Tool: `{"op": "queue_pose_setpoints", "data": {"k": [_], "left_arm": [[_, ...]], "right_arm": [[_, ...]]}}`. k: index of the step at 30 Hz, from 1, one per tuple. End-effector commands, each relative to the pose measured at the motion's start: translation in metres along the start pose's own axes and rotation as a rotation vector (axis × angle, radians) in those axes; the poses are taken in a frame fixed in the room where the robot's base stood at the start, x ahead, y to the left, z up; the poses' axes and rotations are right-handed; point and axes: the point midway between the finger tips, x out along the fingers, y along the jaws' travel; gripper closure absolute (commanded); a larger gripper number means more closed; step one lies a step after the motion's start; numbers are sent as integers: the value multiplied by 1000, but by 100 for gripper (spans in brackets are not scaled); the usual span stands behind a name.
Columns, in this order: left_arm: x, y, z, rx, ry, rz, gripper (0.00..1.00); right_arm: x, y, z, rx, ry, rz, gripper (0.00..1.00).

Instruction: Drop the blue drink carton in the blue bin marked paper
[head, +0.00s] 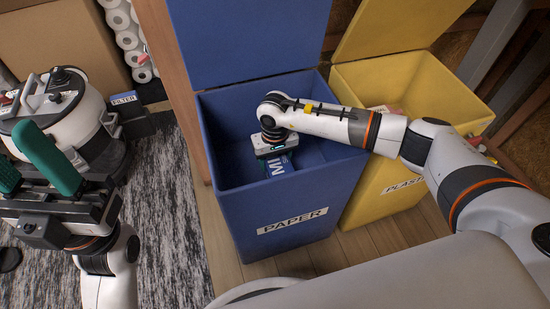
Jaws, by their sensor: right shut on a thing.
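The blue bin (305,199) stands in the middle with its lid up and a white PAPER label on its front. My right gripper (277,160) points down inside the bin's opening, below rim level as far as I can tell. It is shut on the blue drink carton (277,168), which shows white lettering; the fingers and the carton's lower part are mostly hidden under the gripper body. My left gripper (24,150), with green fingers apart, is at the left and away from the bin; nothing shows between its fingers.
A yellow bin (385,205) with a PLASTIC label stands open to the right, with some items inside. A white round machine (62,105) and a dark box marked FILTER (133,120) are at the left, near a grey rug (165,220). White rolls (128,38) stand behind.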

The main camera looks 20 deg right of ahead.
Motion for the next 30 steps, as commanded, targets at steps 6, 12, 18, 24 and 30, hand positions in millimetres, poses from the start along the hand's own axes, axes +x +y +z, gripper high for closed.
{"op": "queue_pose_setpoints", "data": {"k": [6, 12, 18, 24, 30], "left_arm": [[2, 0, 0, 1, -9, -4, 51], [2, 0, 0, 1, -8, -3, 51], [2, 0, 0, 1, -8, -3, 51], [3, 0, 0, 1, -8, -3, 51], [1, 0, 1, -3, 22, 8, 51]], "right_arm": [[3, 0, 0, 1, 0, 0, 62], [2, 0, 0, 1, 0, 0, 31], [2, 0, 0, 1, 0, 0, 15], [1, 0, 0, 1, 0, 0, 15], [-27, 0, 1, 0, -3, 1, 15]]}}
